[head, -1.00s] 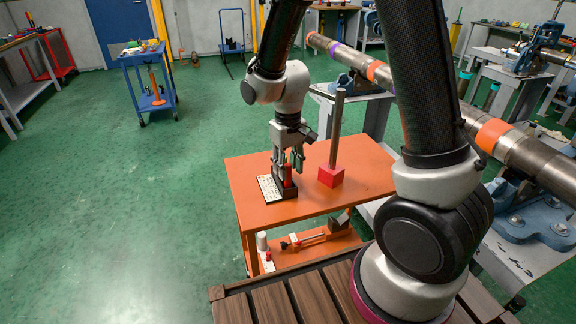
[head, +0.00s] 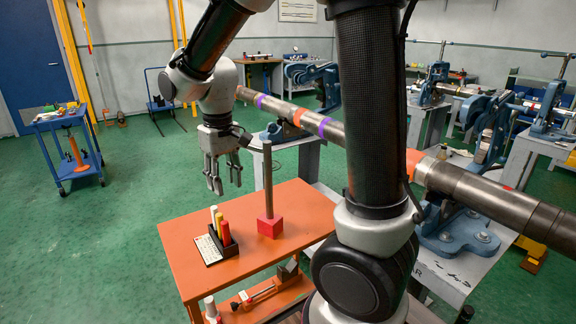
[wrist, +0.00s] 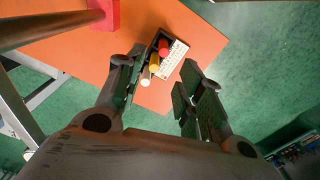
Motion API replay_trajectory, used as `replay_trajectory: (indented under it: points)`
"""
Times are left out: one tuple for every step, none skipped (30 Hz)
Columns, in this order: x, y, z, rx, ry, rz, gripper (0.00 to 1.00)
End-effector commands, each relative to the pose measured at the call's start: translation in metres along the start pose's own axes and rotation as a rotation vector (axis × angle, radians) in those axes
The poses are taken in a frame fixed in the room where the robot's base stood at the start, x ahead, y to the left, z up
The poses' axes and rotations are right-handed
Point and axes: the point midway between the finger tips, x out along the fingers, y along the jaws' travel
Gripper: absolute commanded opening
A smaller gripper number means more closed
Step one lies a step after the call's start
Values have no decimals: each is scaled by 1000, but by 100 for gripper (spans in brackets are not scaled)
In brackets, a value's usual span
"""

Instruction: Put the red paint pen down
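The red paint pen (head: 226,232) stands upright in a small dark holder (head: 232,250) on the orange table, beside a yellow pen (head: 219,224) and a white pen (head: 213,216). In the wrist view the red pen (wrist: 163,46) shows in the holder with the yellow and white ones. My gripper (head: 224,186) hangs above the table, higher than the pens and apart from them. Its fingers are spread and nothing is between them, as the wrist view (wrist: 160,95) also shows.
The orange table (head: 190,262) carries a red block (head: 270,227) with a tall metal rod near my gripper. A white printed card (head: 208,250) lies by the holder. A long pipe (head: 470,190) rests in blue vises behind. The table's left part is clear.

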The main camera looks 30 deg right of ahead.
Motion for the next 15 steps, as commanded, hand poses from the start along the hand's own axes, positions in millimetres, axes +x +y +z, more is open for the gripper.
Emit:
replay_trajectory:
  points:
    - [-14, 10, 10, 19, 26, -2, 37]
    - [-22, 16, 18, 30, 43, -3, 37]
    - [-35, 26, 31, 48, 69, -4, 37]
    - [-44, 34, 42, 62, 90, -4, 37]
    - [-54, 41, 54, 77, 112, -3, 37]
    - [-64, 50, 72, 98, 141, -1, 37]
    - [-72, 57, 85, 114, 163, 1, 37]
    - [-78, 62, 98, 128, 184, 4, 37]
    - [-85, 69, 116, 146, 210, 9, 37]
    - [-89, 73, 128, 160, 230, 12, 37]
    - [-92, 76, 140, 173, 248, 16, 37]
    - [-96, 80, 154, 188, 271, 22, 37]
    - [-97, 82, 165, 198, 285, 26, 37]
    - [-99, 84, 173, 207, 299, 30, 37]
    - [-100, 85, 184, 218, 314, 35, 37]
